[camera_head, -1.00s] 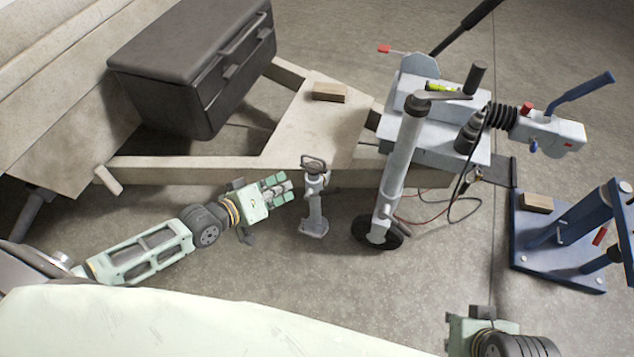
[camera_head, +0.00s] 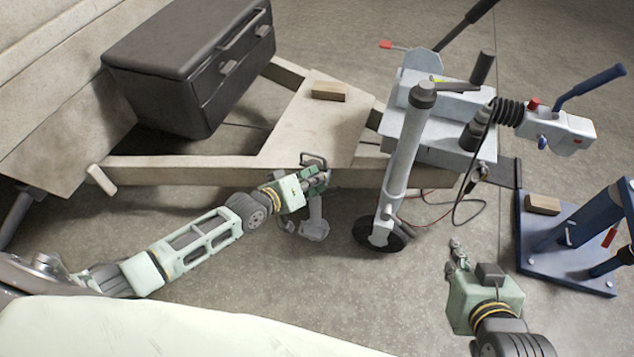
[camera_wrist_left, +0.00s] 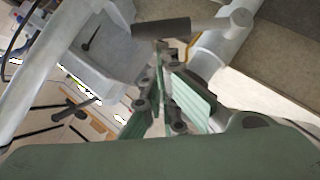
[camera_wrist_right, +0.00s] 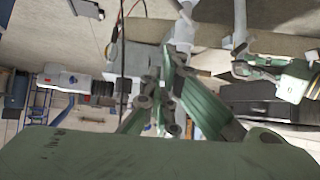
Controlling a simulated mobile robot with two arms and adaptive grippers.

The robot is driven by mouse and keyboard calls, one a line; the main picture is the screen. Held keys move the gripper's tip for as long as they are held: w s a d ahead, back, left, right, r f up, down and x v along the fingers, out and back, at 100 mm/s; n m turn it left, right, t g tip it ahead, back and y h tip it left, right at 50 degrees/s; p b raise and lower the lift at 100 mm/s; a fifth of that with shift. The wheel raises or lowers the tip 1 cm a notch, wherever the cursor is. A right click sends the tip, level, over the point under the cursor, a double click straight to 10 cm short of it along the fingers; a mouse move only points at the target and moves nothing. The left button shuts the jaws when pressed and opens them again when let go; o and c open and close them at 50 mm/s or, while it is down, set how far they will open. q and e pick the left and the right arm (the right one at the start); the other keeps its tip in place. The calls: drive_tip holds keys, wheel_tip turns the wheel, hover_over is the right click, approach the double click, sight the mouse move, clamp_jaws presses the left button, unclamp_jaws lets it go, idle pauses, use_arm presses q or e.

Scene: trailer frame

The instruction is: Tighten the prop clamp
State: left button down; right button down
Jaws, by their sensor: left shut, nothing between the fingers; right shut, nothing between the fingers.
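The prop stand (camera_head: 315,212) stands upright beside the trailer frame, its foot near the floor. Its clamp handle (camera_head: 313,159) shows at its top, just above my left gripper (camera_head: 324,180), which hides part of the stand's upper body. In the left wrist view a dark handle grip (camera_wrist_left: 160,28) on a grey bar lies just beyond the left fingertips (camera_wrist_left: 163,58). My left gripper is shut and empty; I cannot tell whether it touches the handle. My right gripper (camera_head: 456,246) is shut and empty, low at the right, well away from the stand.
The jockey wheel (camera_head: 379,237) and its tube (camera_head: 405,150) stand right of the prop. The coupling head (camera_head: 560,130) is farther right. A dark box (camera_head: 190,70) sits on the trailer frame (camera_head: 200,168). A blue stand (camera_head: 565,255) is at the right. Cables hang near the coupling.

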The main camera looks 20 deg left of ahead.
use_arm(q)
drive_tip(key=shift+w+d+f, duration=0.1)
drive_tip(key=shift+d+f, duration=0.15)
use_arm(e)
drive_tip(key=shift+w+a+r+t, duration=0.2)
drive_tip(key=shift+w+r+t, duration=0.2)
drive_tip(key=shift+w+r, duration=0.05)
